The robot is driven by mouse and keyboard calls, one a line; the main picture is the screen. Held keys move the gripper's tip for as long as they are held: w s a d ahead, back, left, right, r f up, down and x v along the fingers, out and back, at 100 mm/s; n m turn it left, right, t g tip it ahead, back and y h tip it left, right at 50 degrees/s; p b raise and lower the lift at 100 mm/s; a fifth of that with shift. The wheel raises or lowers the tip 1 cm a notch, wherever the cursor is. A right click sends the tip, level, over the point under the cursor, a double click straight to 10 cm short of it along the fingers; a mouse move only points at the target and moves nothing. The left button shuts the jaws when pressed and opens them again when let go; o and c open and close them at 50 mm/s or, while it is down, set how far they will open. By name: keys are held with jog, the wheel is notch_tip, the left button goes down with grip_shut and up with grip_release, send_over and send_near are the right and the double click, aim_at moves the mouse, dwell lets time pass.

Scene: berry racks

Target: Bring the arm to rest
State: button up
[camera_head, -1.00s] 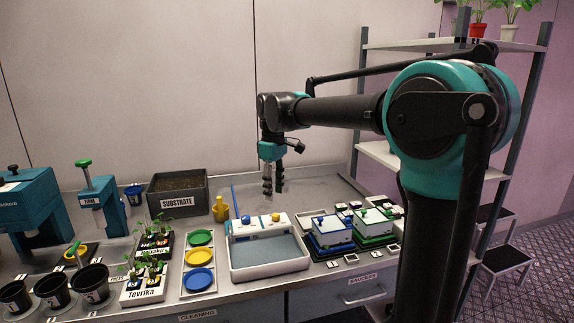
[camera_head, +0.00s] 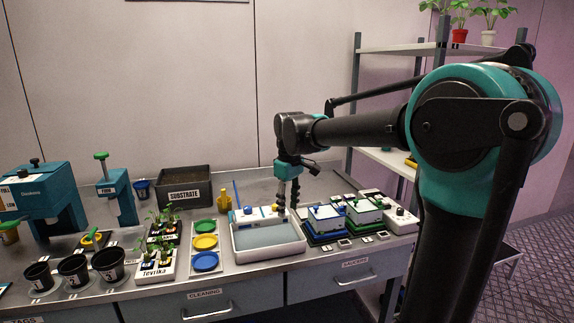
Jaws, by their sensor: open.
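My gripper (camera_head: 288,196) hangs from my black and teal arm, pointing down above the back of the bench. Its two dark fingers stand apart, and nothing shows between them. In the picture the fingers overlap the back right corner of the white basin (camera_head: 268,255). I cannot tell how high above the bench they are. My arm reaches in from the right, with its large teal joint in the foreground.
Right of the basin stand blue and green boxes (camera_head: 325,222). Left are colored dishes (camera_head: 205,241), seedling trays (camera_head: 155,268) and black pots (camera_head: 108,264). A substrate bin (camera_head: 183,189) stands at the back. A shelf rack (camera_head: 400,47) with potted plants is behind my arm.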

jog(key=s+d+f+m+t, duration=0.3)
jog(key=s+d+f+m, duration=0.7)
jog(key=s+d+f, duration=0.8)
notch_tip(320, 180, down, 3)
jog(key=shift+s+d+r+t, duration=0.1)
jog(key=shift+s+d+t, duration=0.2)
jog(key=shift+d, duration=0.1)
